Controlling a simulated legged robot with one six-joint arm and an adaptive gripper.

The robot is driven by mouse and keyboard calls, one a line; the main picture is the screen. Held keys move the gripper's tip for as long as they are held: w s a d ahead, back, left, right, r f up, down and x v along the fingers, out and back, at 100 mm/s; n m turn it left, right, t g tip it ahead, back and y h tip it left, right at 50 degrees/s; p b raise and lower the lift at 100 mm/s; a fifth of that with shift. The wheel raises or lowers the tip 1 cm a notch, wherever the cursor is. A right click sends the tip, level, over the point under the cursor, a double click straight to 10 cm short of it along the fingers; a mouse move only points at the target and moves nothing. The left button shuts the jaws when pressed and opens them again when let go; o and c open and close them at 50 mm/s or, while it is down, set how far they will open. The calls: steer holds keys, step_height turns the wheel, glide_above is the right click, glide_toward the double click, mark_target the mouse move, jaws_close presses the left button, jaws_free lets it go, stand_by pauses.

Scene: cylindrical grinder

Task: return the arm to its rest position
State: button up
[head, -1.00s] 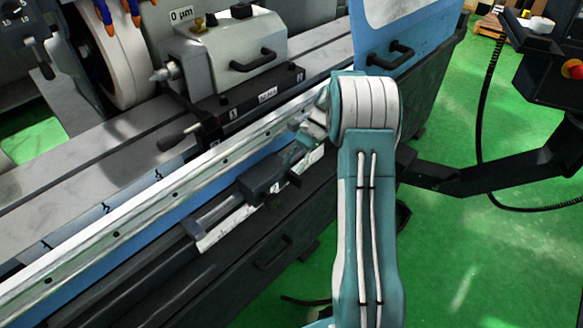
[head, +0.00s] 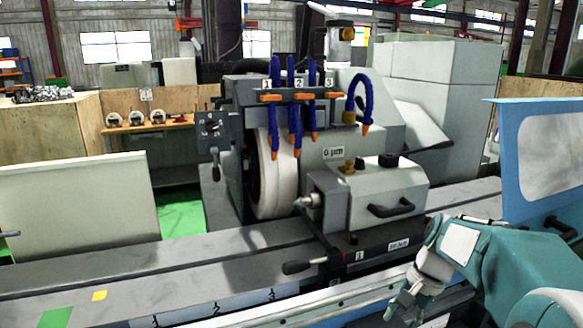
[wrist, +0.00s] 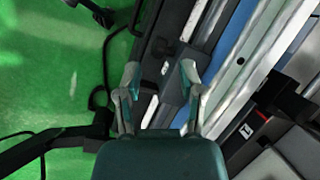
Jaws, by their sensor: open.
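My teal arm (head: 545,275) reaches in from the lower right of the head view, folded at a joint, with its end hanging in front of the grinder's front rail. My gripper (head: 402,306) points downward there, and its tips are partly cut off or hard to make out. In the wrist view my gripper (wrist: 160,78) has its two fingers spread wide apart with nothing held between them. Below the fingers is a dark block fixture (wrist: 176,82) on the machine's front side; I cannot tell how far below it is.
The cylindrical grinder's grey table (head: 190,262) runs across the front. Its grey tailstock-like unit (head: 375,195) and white grinding wheel (head: 277,180) stand behind my gripper. A blue door panel (head: 545,150) is at the right.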

steer(key=s+a+r+n+t+h, duration=0.1)
steer(key=s+a+r+n+t, duration=0.1)
steer(key=s, duration=0.6)
steer(key=s+a+r+n+t+h, duration=0.2)
steer(key=s+n, duration=0.4)
steer(key=s, duration=0.3)
steer(key=a+r+t, duration=0.1)
steer(key=t, duration=0.1)
steer(key=shift+s+a+n+t+h, duration=0.15)
steer(key=shift+a+n+t+h, duration=0.15)
steer(key=shift+a, duration=0.1)
